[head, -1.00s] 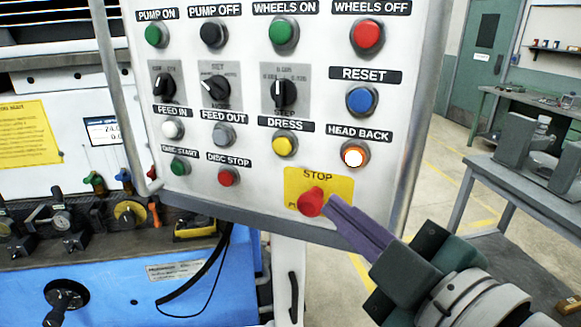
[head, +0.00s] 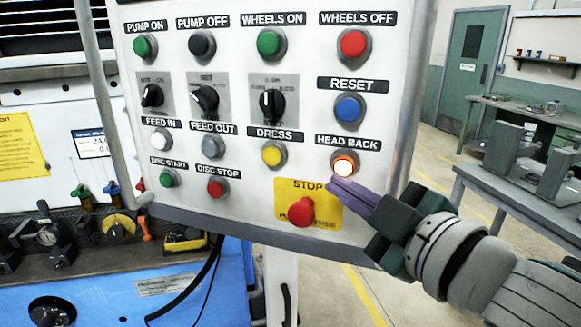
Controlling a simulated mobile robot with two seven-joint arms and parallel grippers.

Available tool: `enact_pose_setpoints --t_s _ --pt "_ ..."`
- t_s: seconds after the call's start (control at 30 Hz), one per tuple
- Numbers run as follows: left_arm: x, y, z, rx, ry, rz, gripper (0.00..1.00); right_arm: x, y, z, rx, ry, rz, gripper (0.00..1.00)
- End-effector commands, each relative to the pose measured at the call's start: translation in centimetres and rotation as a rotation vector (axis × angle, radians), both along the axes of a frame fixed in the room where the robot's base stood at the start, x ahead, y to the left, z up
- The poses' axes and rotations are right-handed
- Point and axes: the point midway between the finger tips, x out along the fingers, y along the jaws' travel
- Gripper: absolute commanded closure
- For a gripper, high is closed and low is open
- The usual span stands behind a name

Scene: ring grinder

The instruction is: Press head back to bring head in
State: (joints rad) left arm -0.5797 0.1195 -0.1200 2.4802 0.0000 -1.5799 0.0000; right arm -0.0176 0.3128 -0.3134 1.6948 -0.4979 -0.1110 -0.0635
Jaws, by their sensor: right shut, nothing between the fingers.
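The HEAD BACK button (head: 343,166) is a round, lit, white-orange button at the lower right of the white control panel (head: 235,185). My right gripper (head: 335,187) is shut and empty, with its purple fingertips just below the HEAD BACK button in the picture. I cannot tell whether the tips touch the panel. The red STOP button (head: 301,212) on its yellow plate (head: 325,213) is just left of and below the fingertips. My left gripper is not in view.
The DRESS button (head: 273,154) and blue RESET button (head: 349,108) are close by. Other buttons and knobs fill the panel. A blue machine (head: 150,295) is at the lower left. A grey bench (head: 520,185) stands at the right, with open floor between.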

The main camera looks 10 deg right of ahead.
Motion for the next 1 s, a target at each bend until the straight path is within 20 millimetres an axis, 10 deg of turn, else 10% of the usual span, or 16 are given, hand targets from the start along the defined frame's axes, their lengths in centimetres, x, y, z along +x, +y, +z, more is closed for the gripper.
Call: enact_pose_setpoints --t_s 1.0 --pt "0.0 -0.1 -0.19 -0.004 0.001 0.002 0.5 1.41 -0.89 0.04 0.001 0.0 -0.001 1.0"
